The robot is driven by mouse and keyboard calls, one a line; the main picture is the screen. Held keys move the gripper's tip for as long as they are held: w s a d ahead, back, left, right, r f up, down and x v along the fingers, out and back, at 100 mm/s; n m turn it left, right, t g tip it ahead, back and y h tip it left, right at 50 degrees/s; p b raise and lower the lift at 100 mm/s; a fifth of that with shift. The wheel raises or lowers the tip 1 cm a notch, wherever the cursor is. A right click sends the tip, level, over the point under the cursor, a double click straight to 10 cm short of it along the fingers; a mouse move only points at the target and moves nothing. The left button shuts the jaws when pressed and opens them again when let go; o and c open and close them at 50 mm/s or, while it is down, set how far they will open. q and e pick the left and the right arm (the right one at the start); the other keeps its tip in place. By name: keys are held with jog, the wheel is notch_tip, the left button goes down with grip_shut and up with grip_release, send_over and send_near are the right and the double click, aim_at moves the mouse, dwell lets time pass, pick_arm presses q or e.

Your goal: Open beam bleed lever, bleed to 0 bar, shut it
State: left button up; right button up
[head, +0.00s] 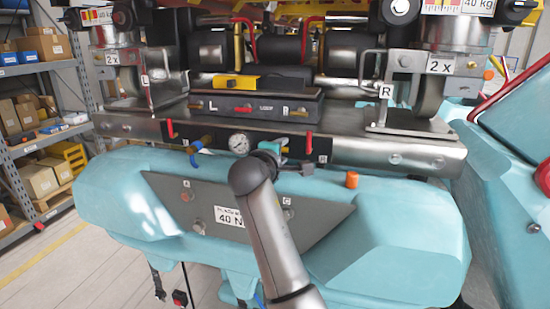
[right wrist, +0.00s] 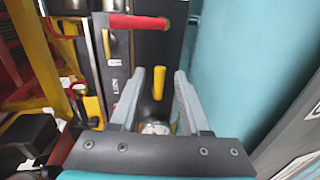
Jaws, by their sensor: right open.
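The beam panel (head: 222,137) carries a round white pressure gauge (head: 239,143) whose reading is too small to tell. A red lever (head: 170,128) stands on its left and another red lever (head: 308,143) on its right. My right gripper (head: 290,160) is in front of the panel, just right of the gauge, and hides part of it. In the right wrist view it is open, with a small yellow lever (right wrist: 158,82) showing between its two grey fingers, apart from both. A red handle (right wrist: 137,22) lies beyond the fingertips. Which lever is the bleed lever cannot be read. My left gripper is not in view.
A light-blue train body (head: 390,225) with a grey plate (head: 320,215) lies below the panel. An orange cap (head: 352,180) stands on it to the right. A black box (head: 255,106) marked L, LOOP and R sits above. Shelves (head: 45,110) stand at the left.

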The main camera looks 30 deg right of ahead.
jog(key=b+v, duration=0.2)
jog(key=v, duration=1.3)
jog(key=shift+b, duration=0.3)
jog(key=shift+w, duration=0.1)
